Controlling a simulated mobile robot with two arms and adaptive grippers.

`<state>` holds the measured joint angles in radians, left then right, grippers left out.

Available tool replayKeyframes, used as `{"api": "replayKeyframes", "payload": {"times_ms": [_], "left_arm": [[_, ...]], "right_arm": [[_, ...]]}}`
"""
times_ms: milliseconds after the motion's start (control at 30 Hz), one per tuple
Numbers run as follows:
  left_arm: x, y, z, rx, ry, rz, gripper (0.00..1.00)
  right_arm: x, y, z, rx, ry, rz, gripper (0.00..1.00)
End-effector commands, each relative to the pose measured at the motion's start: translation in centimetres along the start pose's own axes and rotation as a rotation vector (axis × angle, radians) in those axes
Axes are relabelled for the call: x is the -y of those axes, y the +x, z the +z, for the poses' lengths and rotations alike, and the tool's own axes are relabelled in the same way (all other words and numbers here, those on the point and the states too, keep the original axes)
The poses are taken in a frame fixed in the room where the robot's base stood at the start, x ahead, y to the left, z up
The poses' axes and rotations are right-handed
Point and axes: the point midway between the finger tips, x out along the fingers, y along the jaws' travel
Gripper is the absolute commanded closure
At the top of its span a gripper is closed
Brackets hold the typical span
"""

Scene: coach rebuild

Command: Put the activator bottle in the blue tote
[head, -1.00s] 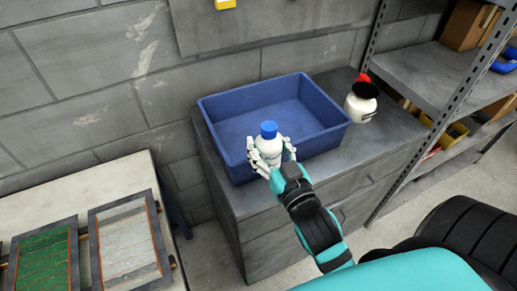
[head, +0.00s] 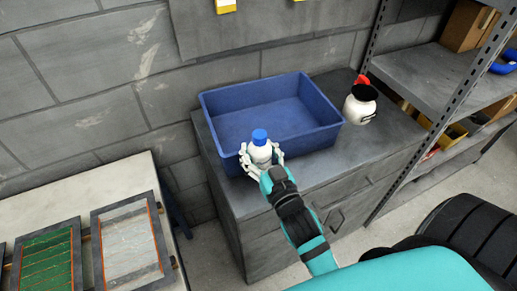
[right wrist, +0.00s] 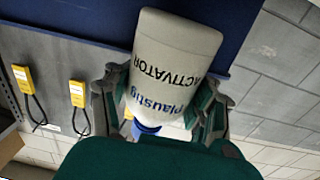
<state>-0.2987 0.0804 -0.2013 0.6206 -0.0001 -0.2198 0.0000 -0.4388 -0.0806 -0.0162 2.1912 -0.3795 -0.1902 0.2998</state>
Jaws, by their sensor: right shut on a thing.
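The activator bottle (head: 260,151) is white with a blue cap. It is upright in my right gripper (head: 261,160), which is shut on it at the front edge of the blue tote (head: 322,135). In the right wrist view the bottle (right wrist: 174,65) sits between the two fingers of the gripper (right wrist: 160,108), with "ACTIVATOR" printed on it. The tote (right wrist: 90,20) shows behind it there. The tote looks empty where I see inside. Whether the bottle is over the rim or just in front of it is hard to tell. My left gripper is not in view.
The tote stands on a grey cabinet (head: 350,155). A white container with a black lid (head: 360,104) and a red item (head: 362,79) stand right of it. Metal shelves (head: 420,75) are at the right. A bench (head: 75,195) with framed panels is at the left.

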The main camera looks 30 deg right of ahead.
Motion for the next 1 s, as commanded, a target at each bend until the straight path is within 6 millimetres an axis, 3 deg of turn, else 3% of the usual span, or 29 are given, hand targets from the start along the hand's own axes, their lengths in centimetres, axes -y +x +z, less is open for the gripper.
{"api": "replayKeyframes", "payload": {"times_ms": [333,367,533,833,1000], "left_arm": [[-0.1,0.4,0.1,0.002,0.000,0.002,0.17],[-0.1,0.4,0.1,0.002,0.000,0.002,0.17],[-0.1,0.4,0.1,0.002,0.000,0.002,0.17],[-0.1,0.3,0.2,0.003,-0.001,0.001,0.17],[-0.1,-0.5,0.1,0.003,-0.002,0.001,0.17]], "right_arm": [[0.0,0.0,0.7,-0.003,0.001,0.000,0.96],[0.0,0.0,0.8,0.000,0.001,0.000,0.44],[0.0,0.0,0.8,0.000,0.000,0.000,0.22],[0.0,0.0,0.6,-0.001,0.000,0.000,0.20],[0.0,-0.1,-0.9,-0.001,-0.001,-0.001,0.20]]}}
